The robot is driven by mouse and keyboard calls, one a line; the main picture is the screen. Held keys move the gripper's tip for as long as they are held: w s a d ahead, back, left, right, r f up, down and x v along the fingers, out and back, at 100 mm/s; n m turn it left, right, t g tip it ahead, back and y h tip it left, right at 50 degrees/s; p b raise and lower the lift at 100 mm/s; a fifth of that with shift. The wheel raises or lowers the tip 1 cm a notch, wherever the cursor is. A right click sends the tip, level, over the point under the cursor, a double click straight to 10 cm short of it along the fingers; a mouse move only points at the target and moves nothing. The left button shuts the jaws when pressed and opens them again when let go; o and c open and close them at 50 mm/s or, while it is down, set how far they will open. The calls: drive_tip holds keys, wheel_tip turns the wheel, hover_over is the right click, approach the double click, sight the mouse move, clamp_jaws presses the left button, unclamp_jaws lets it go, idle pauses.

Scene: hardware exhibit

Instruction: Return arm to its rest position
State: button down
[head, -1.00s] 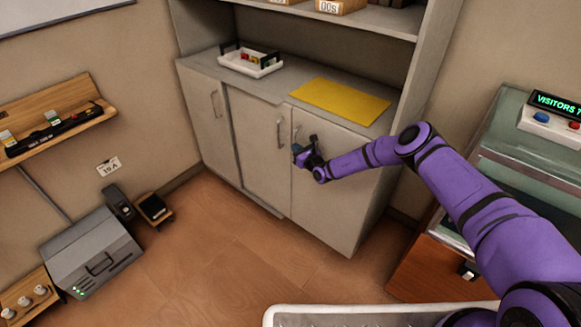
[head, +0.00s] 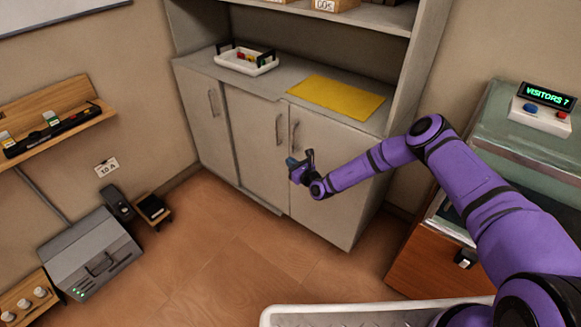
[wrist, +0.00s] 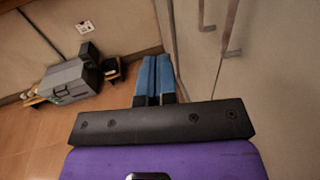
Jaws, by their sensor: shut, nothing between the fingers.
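My gripper (head: 293,166) is at the end of my purple arm, in front of the grey cabinet's right door (head: 328,172) in the head view. In the wrist view its blue fingers (wrist: 155,72) are together with nothing between them. The cabinet doors and their handles stand to the right of the fingers there. My arm reaches in from the lower right of the head view, bent at a raised elbow.
A white tray (head: 246,67) with small coloured items and a yellow mat (head: 336,97) lie on the cabinet top. A display case (head: 520,135) with a visitor counter (head: 543,108) stands at right. A grey box (head: 92,256) sits on the floor at left. The floor between is clear.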

drive_tip(key=s+a+r+n+g+y, duration=0.1)
drive_tip(key=s+r+n+g+y, duration=0.2)
drive_tip(key=r+n, duration=0.5)
drive_tip(key=s+a+r+n+g+y, duration=0.1)
drive_tip(key=r+n+g+y, duration=0.25)
drive_tip(key=r, duration=0.95)
drive_tip(key=s+d+r+n+g+h, duration=0.2)
drive_tip(key=s+r+n+g, duration=0.25)
drive_tip(key=r, duration=0.45)
drive_tip(key=s+d+r+n+g+h, duration=0.1)
drive_tip(key=s+r+n+g+h, duration=0.15)
drive_tip(key=s+r+n, duration=0.45)
drive_tip(key=s+d+r+n+h, duration=0.4)
drive_tip(key=s+d+r+h, duration=0.3)
drive_tip(key=s+d+r, duration=0.85)
drive_tip(key=s+d+r+t+h, duration=0.2)
drive_tip(key=s+d, duration=0.4)
drive_tip(key=s, duration=0.4)
drive_tip(key=s+d+r+n+t+h, duration=0.1)
drive_tip(key=s+d+r+t+h, duration=0.1)
drive_tip(key=s+d, duration=0.5)
drive_tip(key=s+r+h, duration=0.1)
drive_tip(key=s+h, duration=0.1)
drive_tip(key=s, duration=0.1)
drive_tip(key=shift+s+d+r+t, duration=0.15)
drive_tip(key=shift+s+r+t, duration=0.1)
drive_tip(key=shift+r+t, duration=0.1)
